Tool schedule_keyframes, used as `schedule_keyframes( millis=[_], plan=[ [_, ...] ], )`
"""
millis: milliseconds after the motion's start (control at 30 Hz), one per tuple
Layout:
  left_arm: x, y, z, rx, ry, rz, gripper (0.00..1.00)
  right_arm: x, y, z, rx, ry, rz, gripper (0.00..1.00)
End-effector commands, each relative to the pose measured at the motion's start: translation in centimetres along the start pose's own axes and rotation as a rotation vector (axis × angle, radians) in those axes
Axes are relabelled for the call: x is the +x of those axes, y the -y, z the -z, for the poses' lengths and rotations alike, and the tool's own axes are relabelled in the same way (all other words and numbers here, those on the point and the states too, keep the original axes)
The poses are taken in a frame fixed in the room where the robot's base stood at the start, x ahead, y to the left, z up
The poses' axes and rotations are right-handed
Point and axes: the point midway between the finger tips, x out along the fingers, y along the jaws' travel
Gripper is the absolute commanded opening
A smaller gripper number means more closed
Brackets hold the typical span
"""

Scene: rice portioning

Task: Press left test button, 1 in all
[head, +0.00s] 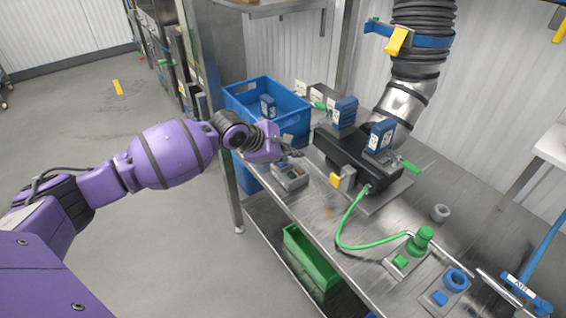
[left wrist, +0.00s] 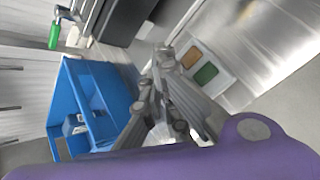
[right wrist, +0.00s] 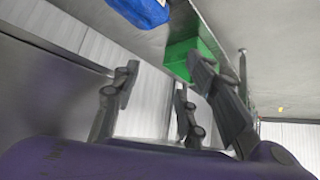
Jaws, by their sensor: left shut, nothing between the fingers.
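A small grey box (head: 290,176) sits on the metal table near its left edge, at the front of the black device. In the left wrist view the box (left wrist: 224,76) shows one amber button (left wrist: 190,59) and one green button (left wrist: 206,73). My left gripper (head: 283,148) is shut and empty, just above and behind this box; I cannot tell whether it touches. In the left wrist view its fingertips (left wrist: 163,58) are together, left of the amber button. My right gripper (right wrist: 160,75) is open and empty in its own wrist view, near the shelf under the table.
A blue crate (head: 301,120) stands behind the left gripper. The black device (head: 350,160) carries blue modules (head: 380,136). Right of it are a green knob with button (head: 422,239), a blue ring with button (head: 456,280) and a green hose (head: 345,226). A green bin (head: 305,258) sits below.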

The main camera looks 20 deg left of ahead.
Motion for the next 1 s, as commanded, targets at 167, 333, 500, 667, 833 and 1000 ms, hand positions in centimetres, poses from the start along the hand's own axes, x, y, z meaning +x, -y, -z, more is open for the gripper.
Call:
schedule_keyframes(
  millis=[167, 333, 500, 667, 833, 1000],
  plan=[
    [0.11, 0.07, 0.09, -0.001, 0.0, 0.0, 0.0, -0.02, -0.01, 0.07, 0.0, -0.001, 0.0, 0.4],
    [0.25, 0.16, 0.21, -0.001, 0.0, 0.0, 0.0, -0.02, 0.06, 0.18, 0.002, -0.003, 0.0, 0.4],
    [0.39, 0.28, 0.32, -0.001, 0.0, 0.0, 0.0, 0.0, 0.27, 0.33, 0.01, -0.005, 0.0, 0.4],
    [0.54, 0.41, 0.42, -0.001, 0.0, 0.0, 0.0, 0.02, 0.47, 0.46, 0.016, -0.007, 0.001, 0.4],
    [0.7, 0.54, 0.51, 0.0, 0.0, 0.001, 0.0, 0.01, 0.5, 0.53, 0.016, -0.008, 0.001, 0.4],
    [0.76, 0.58, 0.57, 0.0, 0.0, 0.001, 0.0, 0.0, 0.43, 0.5, 0.013, -0.008, 0.002, 0.4]
  ],
)
